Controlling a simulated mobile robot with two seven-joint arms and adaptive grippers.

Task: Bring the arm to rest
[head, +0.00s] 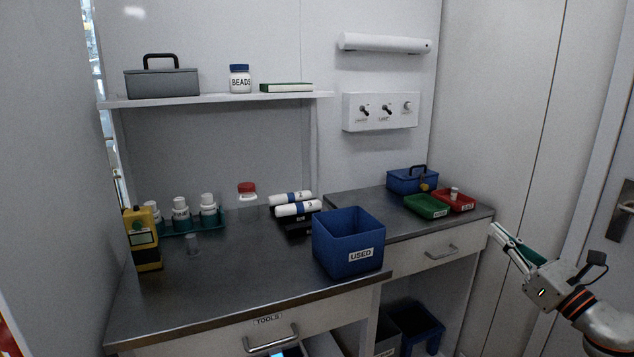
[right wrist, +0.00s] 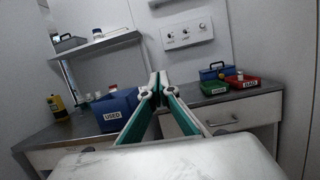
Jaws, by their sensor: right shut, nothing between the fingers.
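My right gripper (head: 496,232) is at the right of the head view, in front of the right cabinet and the door, clear of the counters. In the right wrist view its two green-padded fingers (right wrist: 158,88) meet at the tips with nothing between them. It is shut and empty. My left gripper is in neither view.
A blue USED bin (head: 348,243) stands at the left counter's (head: 240,275) right end. Green (head: 428,206) and red (head: 455,200) trays and a blue box (head: 411,180) sit on the right counter. A drawer handle (head: 441,251) sticks out below. The wall panel (head: 380,111) has switches.

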